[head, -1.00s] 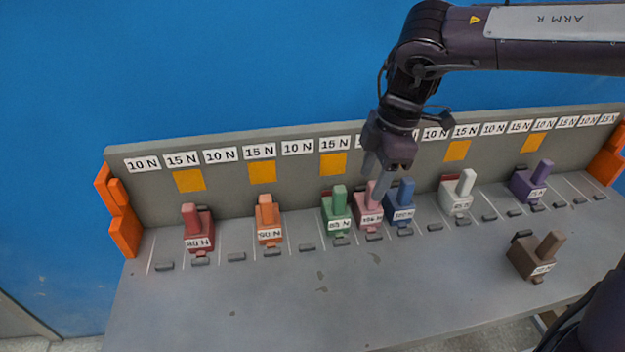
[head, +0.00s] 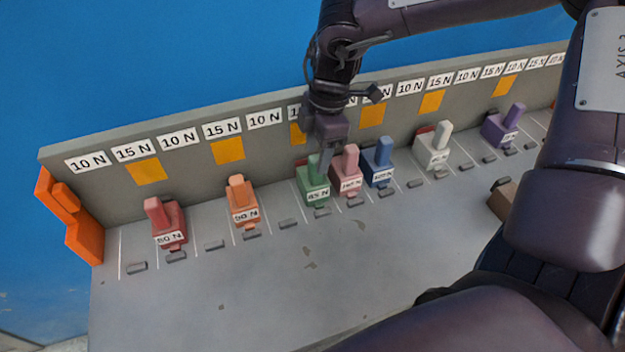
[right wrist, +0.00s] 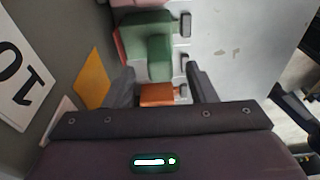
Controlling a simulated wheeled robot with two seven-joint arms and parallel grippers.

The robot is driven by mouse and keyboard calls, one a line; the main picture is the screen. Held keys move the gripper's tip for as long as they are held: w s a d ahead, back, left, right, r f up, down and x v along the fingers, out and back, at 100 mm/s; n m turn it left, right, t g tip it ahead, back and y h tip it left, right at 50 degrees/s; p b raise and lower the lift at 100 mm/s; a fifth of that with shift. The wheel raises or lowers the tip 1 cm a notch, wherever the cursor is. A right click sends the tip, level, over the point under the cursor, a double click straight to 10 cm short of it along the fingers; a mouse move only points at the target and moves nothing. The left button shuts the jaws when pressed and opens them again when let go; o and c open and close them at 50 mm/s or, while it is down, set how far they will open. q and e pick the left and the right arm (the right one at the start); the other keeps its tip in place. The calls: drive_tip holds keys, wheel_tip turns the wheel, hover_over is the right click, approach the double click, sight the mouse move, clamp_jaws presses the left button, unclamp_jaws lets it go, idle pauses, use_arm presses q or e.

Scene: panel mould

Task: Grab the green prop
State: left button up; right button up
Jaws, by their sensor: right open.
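The green prop (head: 311,190) stands on the grey bench between the orange and pink props, a block with an upright handle and a white label. My right gripper (head: 322,158) is open, pointing down at the green prop's handle and partly covering it in the head view. In the right wrist view the green prop (right wrist: 150,45) lies just ahead of the open fingers (right wrist: 162,76), roughly between their lines. Whether a finger touches it I cannot tell. My left gripper is not in view.
The pink prop (head: 346,182) stands close on the right, with the blue prop (head: 377,170) beside it. The orange prop (head: 243,208) and red prop (head: 170,232) stand left. A labelled back panel (head: 200,160) rises behind. The brown prop (head: 500,203) is partly hidden by my arm.

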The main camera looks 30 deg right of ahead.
sight(313, 175)
drive_tip(key=f, duration=0.4)
drive_tip(key=shift+w+a+f, duration=0.1)
drive_tip(key=shift+a+f, duration=0.05)
drive_tip(key=shift+a, duration=0.1)
clamp_jaws()
